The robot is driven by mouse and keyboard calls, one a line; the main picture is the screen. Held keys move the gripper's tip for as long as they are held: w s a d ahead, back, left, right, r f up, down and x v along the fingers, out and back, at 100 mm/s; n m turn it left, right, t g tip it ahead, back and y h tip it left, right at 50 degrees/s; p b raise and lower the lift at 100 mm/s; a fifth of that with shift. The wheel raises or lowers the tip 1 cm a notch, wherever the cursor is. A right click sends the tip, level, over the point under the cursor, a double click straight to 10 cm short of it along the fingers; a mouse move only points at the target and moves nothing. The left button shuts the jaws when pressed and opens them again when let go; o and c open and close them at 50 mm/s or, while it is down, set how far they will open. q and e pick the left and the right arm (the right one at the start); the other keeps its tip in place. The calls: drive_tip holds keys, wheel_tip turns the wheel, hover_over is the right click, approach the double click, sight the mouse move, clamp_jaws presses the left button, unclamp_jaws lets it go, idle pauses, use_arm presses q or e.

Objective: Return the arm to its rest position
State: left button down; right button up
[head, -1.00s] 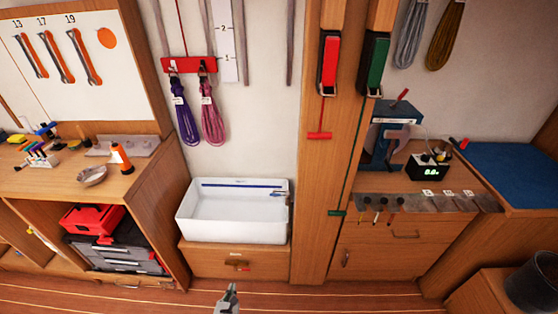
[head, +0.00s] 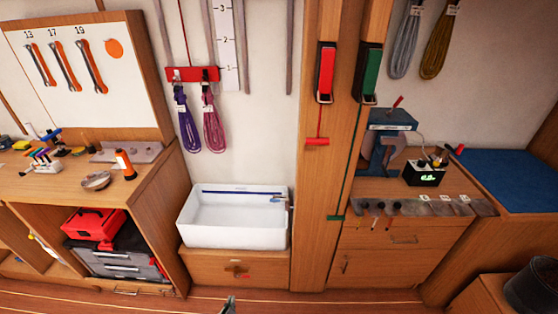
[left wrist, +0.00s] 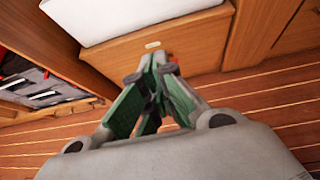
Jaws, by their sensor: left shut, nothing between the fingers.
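My left gripper (head: 230,306) shows only as a small tip at the bottom edge of the head view, over the floor in front of the drawer below the white sink. In the left wrist view my left gripper (left wrist: 158,66) has its green-padded fingers together and empty. It is in front of the wooden drawer front (left wrist: 180,48), apart from any object as far as I can tell. The purple coil (head: 187,125) and the pink coil (head: 213,128) hang from the red rack (head: 192,75) on the wall. My right gripper is not in view.
The white sink (head: 232,238) sits on a drawer cabinet. A workbench (head: 55,190) with an orange flashlight (head: 125,163) is at left, a toolbox (head: 95,222) below it. The floor in front is clear.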

use_arm(q)
drive_tip(key=s+a+f+n+g, duration=0.4)
drive_tip(key=s+a+f+n, duration=0.35)
drive_tip(key=f+n, duration=0.4)
drive_tip(key=s+a+f+n+g, duration=0.3)
drive_tip(key=s+a+f+n, duration=0.45)
drive_tip(key=n, duration=0.75)
drive_tip(key=s+f+n+g+b, duration=0.1)
drive_tip(key=s+f+n+b, duration=0.1)
drive_tip(key=s+f, duration=0.4)
drive_tip(key=s+f+n+g+b, duration=0.2)
drive_tip(key=s+f+n, duration=0.3)
drive_tip(key=s, duration=0.8)
drive_tip(key=shift+s+d+f+b, duration=0.2)
drive_tip(key=shift+f+b, duration=0.2)
drive_tip(key=shift+f, duration=0.25)
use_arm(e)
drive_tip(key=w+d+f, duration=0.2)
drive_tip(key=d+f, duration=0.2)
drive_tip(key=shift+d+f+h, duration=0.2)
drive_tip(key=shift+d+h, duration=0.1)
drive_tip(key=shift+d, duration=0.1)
